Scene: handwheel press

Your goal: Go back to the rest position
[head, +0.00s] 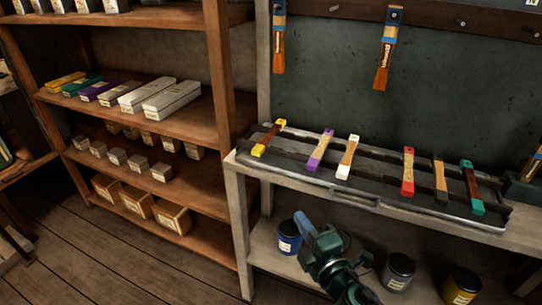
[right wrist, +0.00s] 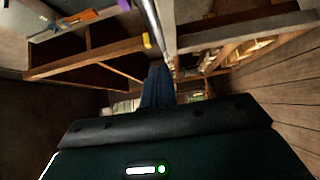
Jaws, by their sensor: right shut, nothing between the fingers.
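My right gripper (head: 304,224) is in front of the workbench, below its top edge and near a blue-labelled can in the head view. It is dark green and black, and its fingers are shut with nothing between them. In the right wrist view its dark fingers (right wrist: 157,88) show together as one narrow shape at the middle. My left gripper is in neither view.
The workbench (head: 234,168) carries a rack with several coloured-handled tools. Cans, including a blue one (head: 289,238), a dark one (head: 398,270) and a yellow one (head: 461,287), stand on its lower shelf. Wooden shelving (head: 222,90) with boxes stands left. Floor (head: 110,255) is clear.

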